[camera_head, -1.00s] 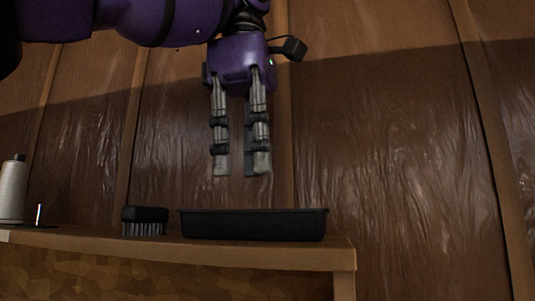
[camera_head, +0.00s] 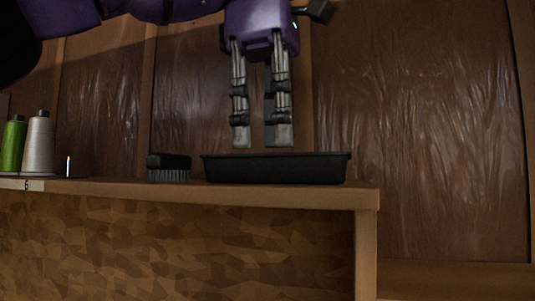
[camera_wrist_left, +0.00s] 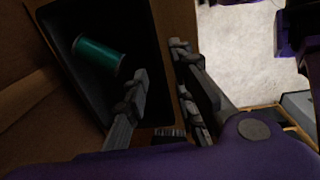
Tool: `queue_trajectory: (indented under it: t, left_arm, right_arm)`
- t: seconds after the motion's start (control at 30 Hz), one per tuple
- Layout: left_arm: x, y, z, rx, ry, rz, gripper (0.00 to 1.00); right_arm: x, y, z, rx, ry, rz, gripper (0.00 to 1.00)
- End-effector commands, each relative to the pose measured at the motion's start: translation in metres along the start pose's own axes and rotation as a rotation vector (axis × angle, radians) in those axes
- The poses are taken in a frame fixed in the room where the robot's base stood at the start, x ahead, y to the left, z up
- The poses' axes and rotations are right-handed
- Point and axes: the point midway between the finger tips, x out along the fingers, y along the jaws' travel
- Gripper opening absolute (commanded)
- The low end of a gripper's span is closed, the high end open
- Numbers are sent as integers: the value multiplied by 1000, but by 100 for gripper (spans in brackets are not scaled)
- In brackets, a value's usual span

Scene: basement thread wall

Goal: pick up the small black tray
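The small black tray (camera_head: 276,169) sits near the right end of the wooden shelf top in the head view. In the left wrist view the tray (camera_wrist_left: 70,88) shows at upper left with a teal thread spool (camera_wrist_left: 98,54) lying in it. My left gripper (camera_head: 260,141) points down just above the tray's rim, its fingers apart and nothing between them. In the left wrist view its fingers (camera_wrist_left: 166,82) are spread, one over the tray and one beyond its edge. Whether a fingertip touches the rim cannot be told. My right gripper is not seen.
A black brush (camera_head: 169,168) stands close left of the tray. A white thread cone (camera_head: 39,145) and a green one (camera_head: 13,146) stand at the far left. The wooden shelf (camera_head: 290,196) ends just right of the tray. A plastic-covered wall is behind.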

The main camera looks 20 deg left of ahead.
Motion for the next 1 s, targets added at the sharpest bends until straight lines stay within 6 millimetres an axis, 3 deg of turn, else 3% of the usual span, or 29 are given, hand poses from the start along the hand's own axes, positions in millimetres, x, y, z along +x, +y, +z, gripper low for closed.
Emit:
queue_trajectory:
  t: [0.4,0.83,1.0]
  left_arm:
    - [38,1,-1,-1,-2,0,24]
    - [41,0,-1,-2,-2,5,24]
    - [41,0,-1,-2,-2,4,3]
  right_arm:
    - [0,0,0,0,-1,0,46]
    - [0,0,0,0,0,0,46]
    - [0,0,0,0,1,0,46]
